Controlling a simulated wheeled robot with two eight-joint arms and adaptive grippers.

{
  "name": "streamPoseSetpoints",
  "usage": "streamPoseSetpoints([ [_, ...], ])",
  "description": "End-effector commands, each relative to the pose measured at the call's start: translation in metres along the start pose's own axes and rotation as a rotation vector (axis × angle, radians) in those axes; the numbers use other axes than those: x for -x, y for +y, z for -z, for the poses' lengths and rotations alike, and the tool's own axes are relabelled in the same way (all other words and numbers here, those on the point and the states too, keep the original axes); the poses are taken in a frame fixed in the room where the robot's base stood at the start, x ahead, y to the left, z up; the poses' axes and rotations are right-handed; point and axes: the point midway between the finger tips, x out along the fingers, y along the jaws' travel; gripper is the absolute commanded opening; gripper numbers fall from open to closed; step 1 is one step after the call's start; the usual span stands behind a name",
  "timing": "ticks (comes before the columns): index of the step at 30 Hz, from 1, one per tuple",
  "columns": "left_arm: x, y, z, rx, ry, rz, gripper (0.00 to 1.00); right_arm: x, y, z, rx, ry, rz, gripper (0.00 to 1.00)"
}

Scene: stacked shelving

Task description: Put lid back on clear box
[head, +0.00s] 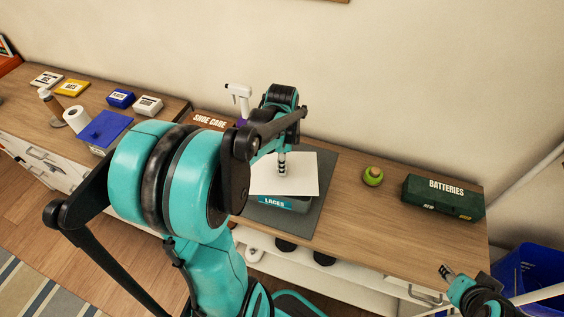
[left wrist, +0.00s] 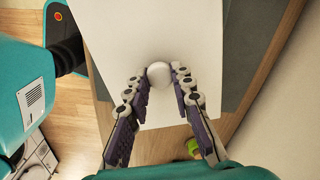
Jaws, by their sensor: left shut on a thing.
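The lid (head: 300,178) is a flat white panel with a round pale knob (left wrist: 158,75). My left gripper (head: 282,170) is shut on the knob from above; its fingertips (left wrist: 158,78) flank the knob in the left wrist view. The box (head: 275,204) labelled LACES is teal-tinted and sits on a grey mat (head: 322,205). The lid is over the box and hides most of it, including its opening. I cannot tell whether lid and box touch. My right gripper (head: 447,271) is low at the right, away from the box; its opening is unclear.
A green BATTERIES box (head: 443,198) and a round green item (head: 373,176) stand right of the mat. A SHOE CARE box (head: 209,122) and a white spray bottle (head: 240,100) are behind my left arm.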

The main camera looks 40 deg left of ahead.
Motion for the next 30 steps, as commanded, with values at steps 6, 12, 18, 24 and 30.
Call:
streamPoseSetpoints([
  [6,0.0006,-0.0001,0.0,0.0,0.0,0.0,0.0,0.0005,0.0,0.0005,0.0,0.0,0.0,0.4],
  [12,0.0006,-0.0001,0.0,-0.003,0.0,0.0,0.0,0.0005,0.0,0.0005,0.0,0.0,0.0,0.4],
  [18,0.0008,-0.0001,0.0,-0.184,0.0,0.0,0.0,0.0013,0.0,0.001,0.0,0.0,0.0,0.4],
  [24,0.0006,-0.0001,0.0,-0.253,0.0,0.0,0.0,0.0013,0.0,0.001,0.0,0.0,0.0,0.4],
  [30,0.001,0.0003,0.0,-0.251,0.0,0.0,0.0,0.0019,0.0,0.0014,0.0,0.0,0.0,0.4],
])
